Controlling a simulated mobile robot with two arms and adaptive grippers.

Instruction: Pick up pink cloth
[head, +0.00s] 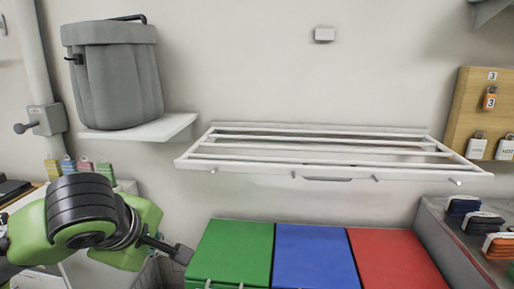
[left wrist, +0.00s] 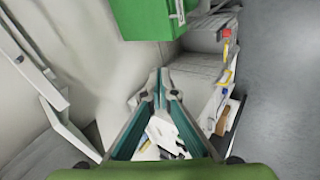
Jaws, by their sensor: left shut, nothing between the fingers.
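A row of small coloured cloth-like items stands at the left of the head view, partly behind my left arm. One looks pinkish red (head: 85,165), between a blue one (head: 68,166) and a green one (head: 105,171); it is too small to be sure that it is the pink cloth. My left gripper (head: 183,255) is shut and empty, to the right of and lower than this row, near the green lid. In the left wrist view its fingertips (left wrist: 161,84) meet with nothing between them. No pink cloth shows clearly in the left wrist view. My right gripper is in neither view.
Green (head: 235,250), blue (head: 312,255) and red (head: 395,258) lids stand side by side below a white wall rack (head: 460,172). A grey lidded bin (head: 115,80) sits on a white shelf (head: 170,127). Dark and orange folded items (head: 498,245) lie in a grey tray at right.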

